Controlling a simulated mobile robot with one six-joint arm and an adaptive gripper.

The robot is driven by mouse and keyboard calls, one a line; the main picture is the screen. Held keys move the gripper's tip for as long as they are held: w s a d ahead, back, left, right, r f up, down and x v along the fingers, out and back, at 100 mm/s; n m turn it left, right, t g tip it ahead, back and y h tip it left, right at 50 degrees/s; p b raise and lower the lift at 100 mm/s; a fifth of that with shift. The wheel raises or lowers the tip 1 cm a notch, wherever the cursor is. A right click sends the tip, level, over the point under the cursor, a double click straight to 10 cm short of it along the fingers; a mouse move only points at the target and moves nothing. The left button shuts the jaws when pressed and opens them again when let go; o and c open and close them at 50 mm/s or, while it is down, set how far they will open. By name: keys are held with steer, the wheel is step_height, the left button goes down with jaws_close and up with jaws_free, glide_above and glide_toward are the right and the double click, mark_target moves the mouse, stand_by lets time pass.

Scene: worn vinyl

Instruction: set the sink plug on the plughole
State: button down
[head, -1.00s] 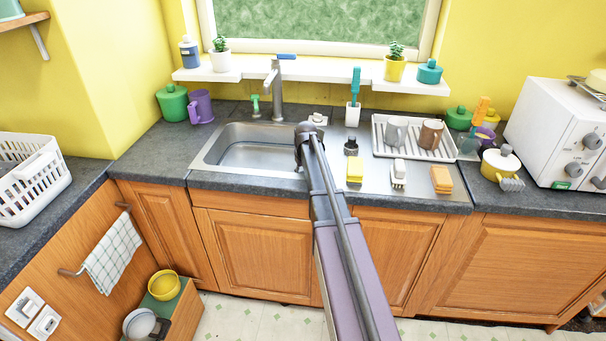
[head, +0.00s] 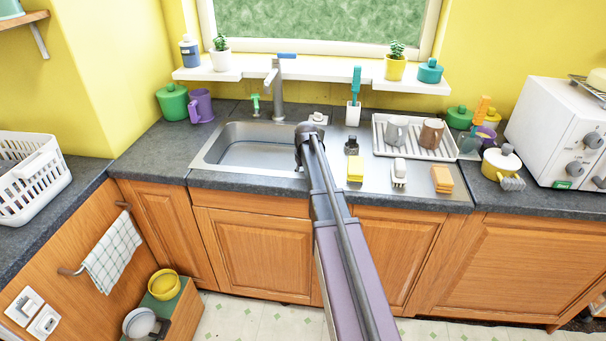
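My arm reaches forward over the front edge of the counter, and its end, my gripper (head: 301,158), is at the right side of the sink basin (head: 255,158). The fingers are hidden behind or below the wrist, so I cannot see whether they hold anything. A small dark object (head: 352,146) on the steel drainer, right of the arm, may be the sink plug, but it is too small to be sure. I cannot make out the plughole in the basin.
A yellow sponge (head: 355,169), a white brush (head: 399,173) and an orange sponge stack (head: 442,179) lie on the drainer. A rack (head: 417,148) holds two mugs behind them. The tap (head: 276,88) stands behind the basin. The basin's left part looks clear.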

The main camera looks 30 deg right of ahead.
steer(key=shift+f, duration=0.15)
steer(key=shift+c, duration=1.3)
jaws_free()
steer(key=shift+o, duration=1.3)
steer(key=shift+s+r+p, duration=0.2)
steer(key=shift+r+p, duration=0.9)
steer(key=shift+r, duration=0.05)
steer(key=shift+s+r+p, duration=0.15)
steer(key=shift+r+p, duration=0.95)
steer(key=shift+r, duration=0.05)
steer(key=shift+s+r+p, duration=0.2)
steer(key=shift+r+p, duration=0.9)
steer(key=shift+r, duration=0.05)
